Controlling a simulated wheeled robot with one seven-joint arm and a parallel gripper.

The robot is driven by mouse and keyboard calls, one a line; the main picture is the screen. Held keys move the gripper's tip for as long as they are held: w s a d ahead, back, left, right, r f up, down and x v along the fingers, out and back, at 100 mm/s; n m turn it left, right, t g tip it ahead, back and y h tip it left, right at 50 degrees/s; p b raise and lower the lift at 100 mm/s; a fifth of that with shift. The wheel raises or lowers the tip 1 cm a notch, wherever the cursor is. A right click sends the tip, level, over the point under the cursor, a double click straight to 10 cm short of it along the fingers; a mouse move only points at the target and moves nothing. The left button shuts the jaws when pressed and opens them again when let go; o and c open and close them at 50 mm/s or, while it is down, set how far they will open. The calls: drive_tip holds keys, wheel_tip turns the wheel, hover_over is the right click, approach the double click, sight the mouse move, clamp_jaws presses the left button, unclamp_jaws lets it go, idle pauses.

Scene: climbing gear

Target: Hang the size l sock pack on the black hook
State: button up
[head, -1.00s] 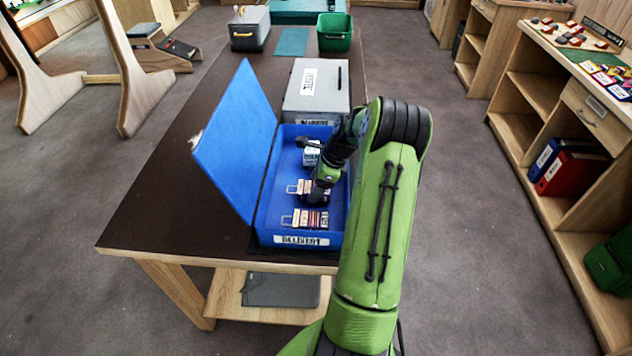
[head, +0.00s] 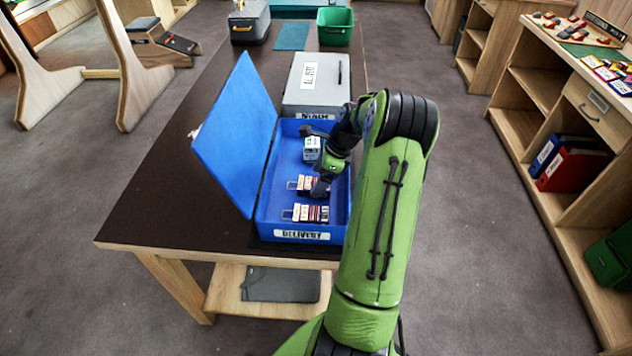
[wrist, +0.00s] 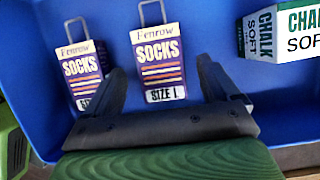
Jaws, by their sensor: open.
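The size L sock pack (wrist: 158,65) has a white top, a purple striped front and a wire hanging loop; its "SIZE L" label shows in the wrist view. It lies in the blue delivery box (head: 262,213), as the middle item in the head view (head: 304,184). A second sock pack (wrist: 80,70) lies beside it, nearer me in the head view (head: 309,213); its size label is partly covered by a finger. My gripper (wrist: 162,75) is open, its fingers on either side of the size L pack's lower part. I cannot make out the black hook.
A chalk box (wrist: 280,30) lies in the same box, beyond the size L pack in the head view (head: 311,149). The blue lid (head: 238,135) stands open on the left. A closed grey case (head: 305,100) is behind. The table's left side is clear.

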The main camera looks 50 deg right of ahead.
drive_tip(key=p+v, duration=0.4)
drive_tip(key=v, duration=1)
drive_tip(key=w+a+r+n+h, duration=0.1)
drive_tip(key=a+r+n, duration=0.25)
drive_tip(key=a, duration=0.35)
drive_tip(key=w+a+r+n+g+h, duration=0.1)
drive_tip(key=a+r+n, duration=0.25)
drive_tip(key=a, duration=0.25)
drive_tip(key=a+r+n+h, duration=0.1)
drive_tip(key=a+r+n, duration=0.2)
drive_tip(key=a+n, duration=0.3)
drive_tip(key=s+a+r+n+t, duration=0.2)
drive_tip(key=s+a+n+t, duration=0.1)
drive_tip(key=s+a+n, duration=1.2)
drive_tip(key=shift+s+a, duration=0.35)
drive_tip(key=shift+a, duration=0.05)
drive_tip(key=shift+r+p, duration=0.4)
drive_tip(key=shift+p, duration=0.2)
drive_tip(key=shift+w+f, duration=0.1)
drive_tip(key=shift+f, duration=0.05)
